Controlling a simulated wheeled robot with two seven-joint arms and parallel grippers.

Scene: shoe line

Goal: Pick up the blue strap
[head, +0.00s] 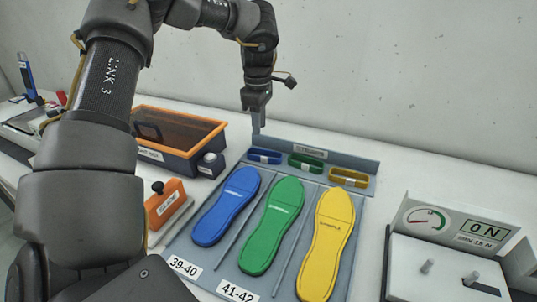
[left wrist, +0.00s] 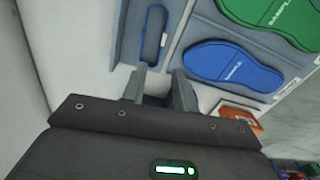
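The blue strap (head: 264,152) is a small oblong loop with a white tag. It lies in the left slot at the back of the grey tray (head: 226,251), behind the blue sole (head: 227,207). My left gripper (head: 257,125) points down above and just behind the strap. In the left wrist view the gripper (left wrist: 159,72) has its fingers apart with nothing between them. The strap (left wrist: 145,36) shows there just beyond the fingertips, apart from them. My right gripper is not in view.
A green strap (head: 305,160) and a yellow strap (head: 349,174) lie right of the blue one. Green (head: 271,226) and yellow soles (head: 327,243) lie in the tray. An orange-rimmed bin (head: 180,120) stands left, a gauge box (head: 450,226) right. A wall rises behind.

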